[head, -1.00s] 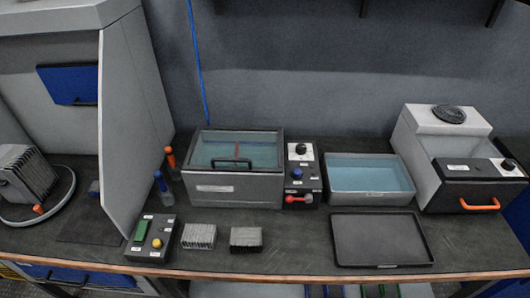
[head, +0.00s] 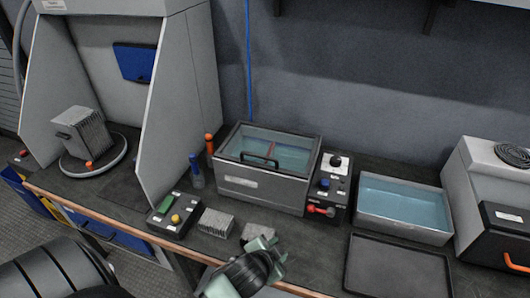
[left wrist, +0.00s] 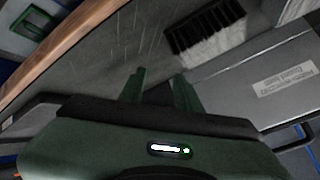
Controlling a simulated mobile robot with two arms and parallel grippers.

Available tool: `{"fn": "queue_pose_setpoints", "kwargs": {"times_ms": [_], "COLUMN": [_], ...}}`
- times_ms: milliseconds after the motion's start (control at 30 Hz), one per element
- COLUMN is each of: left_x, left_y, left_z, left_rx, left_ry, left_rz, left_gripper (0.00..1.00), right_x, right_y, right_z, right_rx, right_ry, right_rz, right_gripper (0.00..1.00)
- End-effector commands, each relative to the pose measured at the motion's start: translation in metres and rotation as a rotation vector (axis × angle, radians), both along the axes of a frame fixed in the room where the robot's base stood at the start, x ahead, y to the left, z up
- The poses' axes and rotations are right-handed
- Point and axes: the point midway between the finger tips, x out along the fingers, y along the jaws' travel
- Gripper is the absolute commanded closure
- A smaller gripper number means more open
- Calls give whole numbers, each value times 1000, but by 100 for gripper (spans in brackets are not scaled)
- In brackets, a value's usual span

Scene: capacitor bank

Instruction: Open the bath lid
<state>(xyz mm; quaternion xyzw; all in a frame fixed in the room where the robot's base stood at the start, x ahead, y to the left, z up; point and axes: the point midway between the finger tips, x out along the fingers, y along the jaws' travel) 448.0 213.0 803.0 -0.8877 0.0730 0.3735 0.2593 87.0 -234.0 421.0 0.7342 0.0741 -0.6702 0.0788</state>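The bath (head: 262,190) is a grey metal box with a label on its front. Its framed, glazed lid (head: 290,152) lies shut over bluish liquid. A black bar handle (head: 259,160) sits at the lid's front edge. My left gripper (head: 278,258) is at the bench's front edge, in front of the bath and apart from it. In the left wrist view its two green fingers (left wrist: 160,88) are spread with nothing between them. The bath's labelled front (left wrist: 285,85) and a dark handle (left wrist: 297,135) show at the right there. My right gripper is not in view.
A switch box (head: 325,188) with a red lever stands right of the bath, then an open liquid tray (head: 405,232) and a black tray (head: 395,268). Bottles (head: 195,175) stand left of the bath.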

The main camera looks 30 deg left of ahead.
Motion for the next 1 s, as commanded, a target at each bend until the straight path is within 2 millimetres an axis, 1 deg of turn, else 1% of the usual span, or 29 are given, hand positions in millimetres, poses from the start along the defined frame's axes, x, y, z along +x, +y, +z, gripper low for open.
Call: {"fn": "queue_pose_setpoints", "kwargs": {"times_ms": [33,67,100,167,200,233,267,300,333,367,400,433,500,533,600,667,733,767,800,867,900,933,967,1000], "left_x": [26,41,62,94,115,128,140,152,157,161,163,162,155,151,142,137,135,136,138,144,149,152,154,157], "left_y": [-2,-4,-8,-18,-28,-37,-48,-65,-79,-93,-112,-126,-155,-165,-181,-184,-173,-162,-144,-106,-76,-52,-26,7], "left_z": [20,33,54,91,120,144,167,198,219,238,260,273,292,296,295,283,264,254,242,228,220,217,216,217], "left_rx": [51,86,140,237,317,381,451,552,632,712,822,908,1110,1198,1407,1581,1775,1853,-1863,-1743,-1660,-1598,-1537,-1462], "left_ry": [-90,-150,-237,-385,-495,-582,-671,-792,-879,-962,-1068,-1144,-1300,-1358,-1467,-1524,-1542,-1529,1430,1178,1017,906,799,670], "left_rz": [-51,-87,-140,-234,-309,-369,-434,-527,-599,-672,-772,-851,-1041,-1127,-1339,-1538,-1790,-1907,1980,1963,1960,1959,1965,1972], "left_gripper": [67,67,67,67,67,67,67,67,67,67,67,67,67,67,67,67,67,67,67,67,67,67,67,67], "right_x": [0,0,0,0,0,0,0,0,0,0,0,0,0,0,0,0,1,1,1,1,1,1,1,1], "right_y": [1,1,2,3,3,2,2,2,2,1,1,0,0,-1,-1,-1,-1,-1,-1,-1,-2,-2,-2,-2], "right_z": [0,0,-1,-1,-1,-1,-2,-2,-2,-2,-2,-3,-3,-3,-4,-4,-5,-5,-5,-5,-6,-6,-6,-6], "right_rx": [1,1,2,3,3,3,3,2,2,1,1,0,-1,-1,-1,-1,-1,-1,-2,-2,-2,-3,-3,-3], "right_ry": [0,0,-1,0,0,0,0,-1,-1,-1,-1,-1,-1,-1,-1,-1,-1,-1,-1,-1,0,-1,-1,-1], "right_rz": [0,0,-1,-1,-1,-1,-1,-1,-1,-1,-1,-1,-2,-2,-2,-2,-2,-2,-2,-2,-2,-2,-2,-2], "right_gripper": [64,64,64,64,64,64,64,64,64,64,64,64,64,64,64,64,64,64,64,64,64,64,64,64]}}
